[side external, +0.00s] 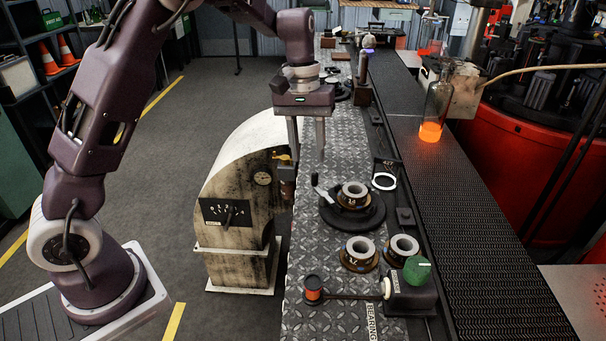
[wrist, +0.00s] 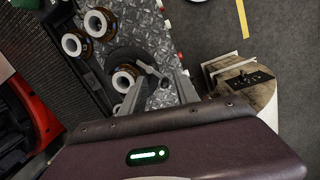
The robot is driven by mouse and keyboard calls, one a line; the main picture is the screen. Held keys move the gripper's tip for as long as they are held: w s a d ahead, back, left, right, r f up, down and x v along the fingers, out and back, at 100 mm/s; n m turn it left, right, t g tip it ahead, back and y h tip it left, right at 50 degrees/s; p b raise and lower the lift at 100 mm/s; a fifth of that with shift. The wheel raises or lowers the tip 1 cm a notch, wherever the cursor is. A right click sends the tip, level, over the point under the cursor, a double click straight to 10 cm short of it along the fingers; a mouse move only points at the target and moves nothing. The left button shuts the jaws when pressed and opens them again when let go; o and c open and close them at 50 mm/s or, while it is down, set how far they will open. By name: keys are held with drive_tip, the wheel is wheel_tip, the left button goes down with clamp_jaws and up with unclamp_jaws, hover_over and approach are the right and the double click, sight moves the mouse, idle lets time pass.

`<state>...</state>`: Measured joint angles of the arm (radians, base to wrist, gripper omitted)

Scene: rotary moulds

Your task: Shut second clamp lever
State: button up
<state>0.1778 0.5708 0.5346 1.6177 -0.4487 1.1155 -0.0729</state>
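A mould (side external: 354,194) with a pale ring top sits on a round black base (side external: 352,217) on the metal plate bench; it also shows in the wrist view (wrist: 123,80). A clamp lever (side external: 323,190) with a dark upright handle sticks out from the mould's left side. In the wrist view the lever (wrist: 149,70) points away from the mould, between the fingertips in the picture. My gripper (side external: 308,157) is open and empty, above and left of the lever in the side view; its fingers also show in the wrist view (wrist: 161,75). Which lever counts as second is unclear.
Two loose moulds (side external: 359,254) (side external: 401,249) stand nearer on the bench, beside a dark block with a green knob (side external: 417,269). A black conveyor (side external: 449,217) runs along the right, carrying a glowing bottle (side external: 435,112).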

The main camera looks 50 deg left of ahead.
sight(315, 174)
drive_tip(key=shift+y, duration=0.8)
drive_tip(key=w+f, duration=0.1)
drive_tip(key=w+a+f, duration=0.1)
drive_tip(key=w, duration=0.1)
drive_tip(key=shift+w+f, duration=0.15)
drive_tip(key=shift+f, duration=0.05)
wheel_tip(315, 174, down, 6)
drive_tip(key=shift+a+f, duration=0.1)
drive_tip(key=shift+f, duration=0.15)
drive_tip(key=shift+c, duration=0.3)
clamp_jaws()
